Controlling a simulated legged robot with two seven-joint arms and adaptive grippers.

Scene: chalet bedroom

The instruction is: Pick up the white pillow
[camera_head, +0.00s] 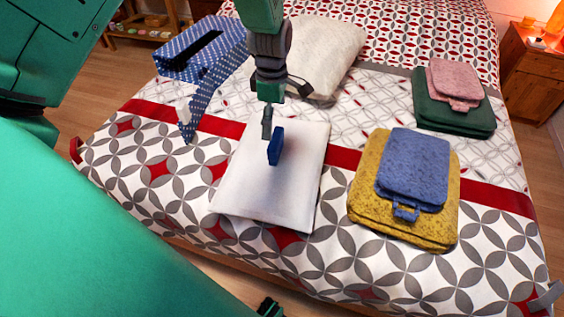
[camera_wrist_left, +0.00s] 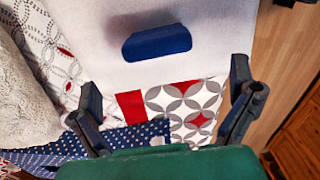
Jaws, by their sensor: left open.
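A cream-white textured pillow (camera_head: 325,50) lies on the bed behind my left gripper. Its edge also shows at the left of the left wrist view (camera_wrist_left: 25,95). My left gripper (camera_head: 268,118) is open and empty. It hangs over a flat white, smooth-faced item (camera_head: 265,190) with a blue bar-shaped piece (camera_head: 275,147) on it. In the left wrist view the fingers (camera_wrist_left: 164,80) stand wide apart, with the blue bar (camera_wrist_left: 157,42) beyond them. My arm covers part of the pillow's left side. My right gripper is not in view.
A blue polka-dot item (camera_head: 205,55) lies left of the pillow. At right are a blue bag-like item (camera_head: 413,165) on a mustard one (camera_head: 390,225), and a pink one (camera_head: 453,80) on a green one (camera_head: 465,118). A wooden nightstand (camera_head: 530,75) stands at right.

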